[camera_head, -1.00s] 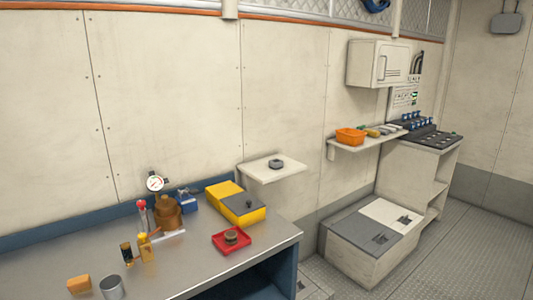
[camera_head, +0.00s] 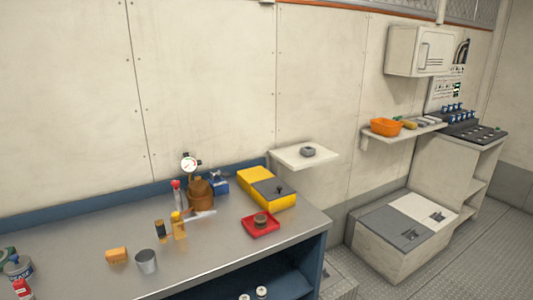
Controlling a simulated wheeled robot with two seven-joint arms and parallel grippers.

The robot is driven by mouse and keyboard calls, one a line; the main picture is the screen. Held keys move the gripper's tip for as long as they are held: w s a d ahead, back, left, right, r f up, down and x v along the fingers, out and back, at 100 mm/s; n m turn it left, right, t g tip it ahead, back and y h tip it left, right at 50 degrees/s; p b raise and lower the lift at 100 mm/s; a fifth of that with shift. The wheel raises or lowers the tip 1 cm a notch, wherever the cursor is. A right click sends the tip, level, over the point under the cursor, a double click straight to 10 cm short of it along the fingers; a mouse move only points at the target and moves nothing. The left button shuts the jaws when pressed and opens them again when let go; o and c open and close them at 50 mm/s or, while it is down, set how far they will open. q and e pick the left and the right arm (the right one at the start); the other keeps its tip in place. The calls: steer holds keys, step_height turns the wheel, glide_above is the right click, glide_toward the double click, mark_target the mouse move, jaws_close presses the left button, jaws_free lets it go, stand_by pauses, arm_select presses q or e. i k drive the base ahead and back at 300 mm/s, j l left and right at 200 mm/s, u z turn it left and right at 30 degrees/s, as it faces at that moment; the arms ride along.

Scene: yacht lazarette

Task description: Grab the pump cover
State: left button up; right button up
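I cannot tell for sure which thing is the pump cover. A small dark grey round part (camera_head: 308,151) lies on the small white wall shelf (camera_head: 290,158). A brownish round part (camera_head: 260,221) sits in a red tray (camera_head: 271,231) on the metal workbench. A brown-bronze rounded body (camera_head: 200,193) stands near the back of the bench, with a white-faced gauge (camera_head: 190,163) just above it. Neither of my grippers is in view.
A yellow case (camera_head: 285,201) with a grey panel, a metal cup (camera_head: 146,262), an orange block (camera_head: 117,255) and small bottles stand on the metal workbench (camera_head: 215,255). An orange bin (camera_head: 386,127) is on the right shelf. A low locker (camera_head: 385,250) stands on the floor.

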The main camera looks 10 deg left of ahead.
mark_target(200, 188)
steer(key=i+u, duration=0.1)
steer(key=u, duration=0.6)
steer(key=l, duration=0.05)
